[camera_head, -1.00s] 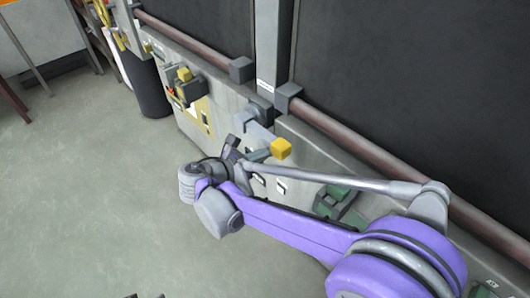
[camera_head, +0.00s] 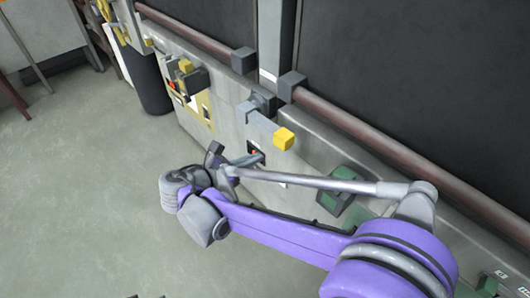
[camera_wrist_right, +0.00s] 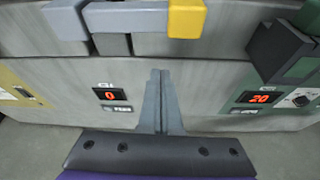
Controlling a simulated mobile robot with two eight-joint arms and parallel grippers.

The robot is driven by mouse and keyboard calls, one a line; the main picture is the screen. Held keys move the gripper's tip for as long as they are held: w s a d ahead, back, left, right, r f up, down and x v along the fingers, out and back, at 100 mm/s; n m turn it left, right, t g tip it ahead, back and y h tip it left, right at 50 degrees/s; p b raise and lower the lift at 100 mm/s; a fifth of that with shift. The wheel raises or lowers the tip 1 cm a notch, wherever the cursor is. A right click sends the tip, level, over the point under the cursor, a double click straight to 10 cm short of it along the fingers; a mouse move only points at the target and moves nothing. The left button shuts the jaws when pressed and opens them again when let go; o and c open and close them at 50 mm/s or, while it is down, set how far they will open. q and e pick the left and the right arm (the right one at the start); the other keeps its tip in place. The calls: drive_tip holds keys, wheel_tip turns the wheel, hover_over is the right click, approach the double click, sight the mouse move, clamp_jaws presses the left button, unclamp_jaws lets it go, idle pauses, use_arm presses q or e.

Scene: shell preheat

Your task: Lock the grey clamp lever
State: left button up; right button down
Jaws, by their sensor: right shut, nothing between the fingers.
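The grey clamp lever (camera_head: 261,127) is mounted on the front panel, below the post between the two dark panes. It has a yellow end block (camera_head: 284,139) pointing right in the head view. In the right wrist view the lever's grey bar (camera_wrist_right: 125,17) lies level across the top, with the yellow block (camera_wrist_right: 186,18) at its right end. My right gripper (camera_head: 252,159) is just below the lever, apart from it. Its fingers (camera_wrist_right: 160,76) are together and empty in the right wrist view, pointing up at the panel below the bar. My left gripper is not in view.
A display reading 0 (camera_wrist_right: 110,95) is left of my fingers, and one reading 20 (camera_wrist_right: 262,98) is right. A green clamp (camera_head: 337,197) is behind my right arm. A yellow-ended clamp (camera_head: 190,82) is farther left. A brown rail (camera_head: 350,122) runs above. Open floor is left.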

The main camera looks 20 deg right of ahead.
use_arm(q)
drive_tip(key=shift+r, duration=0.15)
use_arm(e)
drive_tip(key=v, duration=0.4)
drive_tip(key=shift+a, duration=0.2)
drive_tip(key=s+d+f+m+g+y+p, duration=0.25)
drive_tip(key=s+d+m+y+p, duration=0.3)
drive_tip(key=s+d+m, duration=0.35)
use_arm(q)
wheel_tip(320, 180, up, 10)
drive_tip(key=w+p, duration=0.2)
drive_tip(key=p, duration=0.1)
drive_tip(key=shift+p, duration=0.4)
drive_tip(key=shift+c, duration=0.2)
use_arm(e)
drive_tip(key=s+a+m+t+y, duration=0.2)
drive_tip(key=s+a+m+y, duration=0.2)
drive_tip(key=s+m+y, duration=0.3)
drive_tip(key=s+f+m, duration=0.1)
drive_tip(key=m, duration=0.4)
drive_tip(key=shift+s+y, duration=0.3)
drive_tip(key=shift+y, duration=0.05)
